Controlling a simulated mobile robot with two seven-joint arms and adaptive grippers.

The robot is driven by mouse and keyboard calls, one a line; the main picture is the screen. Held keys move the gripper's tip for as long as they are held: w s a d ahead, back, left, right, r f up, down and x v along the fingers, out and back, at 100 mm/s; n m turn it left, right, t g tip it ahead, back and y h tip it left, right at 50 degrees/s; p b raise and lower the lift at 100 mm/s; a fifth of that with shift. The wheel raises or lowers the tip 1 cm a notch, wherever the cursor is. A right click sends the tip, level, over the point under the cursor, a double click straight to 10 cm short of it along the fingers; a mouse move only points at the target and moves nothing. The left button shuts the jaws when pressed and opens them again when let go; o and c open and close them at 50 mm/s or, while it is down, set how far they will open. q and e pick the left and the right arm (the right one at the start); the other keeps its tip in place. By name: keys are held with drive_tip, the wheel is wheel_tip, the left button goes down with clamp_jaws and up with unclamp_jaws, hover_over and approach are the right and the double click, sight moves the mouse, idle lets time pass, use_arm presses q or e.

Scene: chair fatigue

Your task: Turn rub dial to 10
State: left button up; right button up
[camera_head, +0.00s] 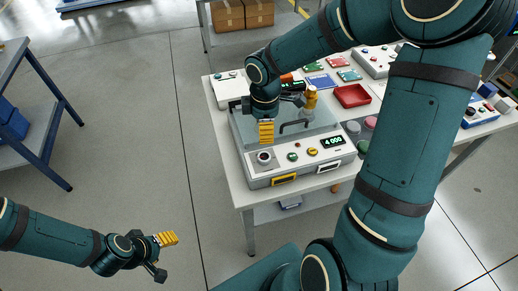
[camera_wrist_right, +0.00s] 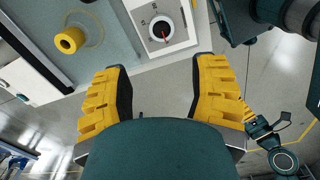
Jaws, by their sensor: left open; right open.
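The dial (camera_head: 264,157) is a round knob on a light panel at the front left of the grey machine (camera_head: 300,166). My right gripper (camera_head: 266,132) hangs just above the dial with yellow fingers. In its wrist view the fingers (camera_wrist_right: 163,66) are spread wide, with nothing between them, and the dial lies beyond the tips, apart from them. My left gripper (camera_head: 167,239) is open and empty over the floor at lower left.
A blue-framed table (camera_head: 40,75) stands at left. The floor between is clear.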

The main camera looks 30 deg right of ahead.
sight(264, 157)
wheel_tip(264, 157, down, 13)
drive_tip(key=shift+s+f+b, duration=0.1)
drive_tip(key=shift+s+b, duration=0.05)
drive_tip(key=shift+b, duration=1)
drive_tip(key=c, duration=0.9)
